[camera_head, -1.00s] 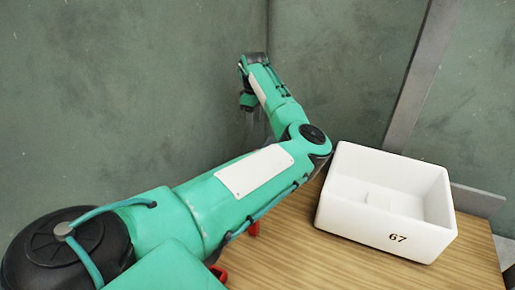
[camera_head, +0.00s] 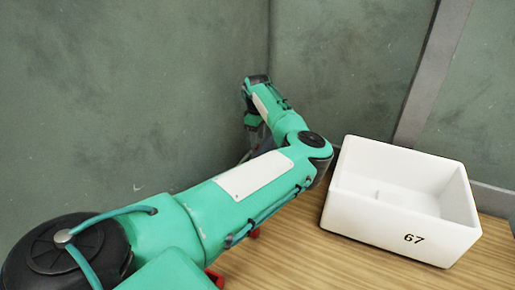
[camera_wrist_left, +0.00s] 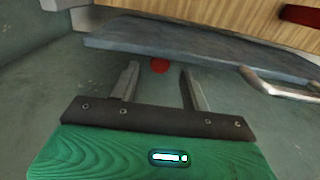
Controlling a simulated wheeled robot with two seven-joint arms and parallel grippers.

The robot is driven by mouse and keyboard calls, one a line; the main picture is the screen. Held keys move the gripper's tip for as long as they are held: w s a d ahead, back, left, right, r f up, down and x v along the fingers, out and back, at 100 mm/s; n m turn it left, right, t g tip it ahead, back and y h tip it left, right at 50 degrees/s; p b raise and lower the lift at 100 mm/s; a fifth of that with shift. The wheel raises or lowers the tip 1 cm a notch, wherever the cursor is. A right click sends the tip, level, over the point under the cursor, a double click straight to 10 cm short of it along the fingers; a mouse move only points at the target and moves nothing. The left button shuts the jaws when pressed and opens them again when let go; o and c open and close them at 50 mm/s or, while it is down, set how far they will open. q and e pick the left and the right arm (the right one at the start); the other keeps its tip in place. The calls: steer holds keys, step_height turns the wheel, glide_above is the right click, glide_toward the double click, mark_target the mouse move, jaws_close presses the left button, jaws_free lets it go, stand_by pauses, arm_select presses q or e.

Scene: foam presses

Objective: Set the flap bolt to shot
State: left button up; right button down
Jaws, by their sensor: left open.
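In the left wrist view, a small red round knob (camera_wrist_left: 160,65) shows at the lower edge of a blue-grey flap panel (camera_wrist_left: 185,56); it looks like part of the flap bolt, but the bolt's body is not clear. My left gripper (camera_wrist_left: 162,78) is open and empty. Its two fingers point toward the knob, which appears between the fingertips, nearer the left one; I cannot tell the gap in depth. In the head view my left arm reaches to the back corner, and its gripper (camera_head: 249,142) is mostly hidden behind the arm. My right gripper is not in view.
A white open box marked 67 (camera_head: 400,232) stands on the wooden top (camera_head: 300,255). Red parts (camera_head: 215,276) show beside my arm. A bent metal handle (camera_wrist_left: 284,90) sticks out right of the fingers. Green walls (camera_head: 120,100) close off the left and back.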

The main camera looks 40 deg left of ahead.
arm_select(q)
steer(key=shift+f+b, duration=0.5)
steer(key=shift+f, duration=1)
jaws_close()
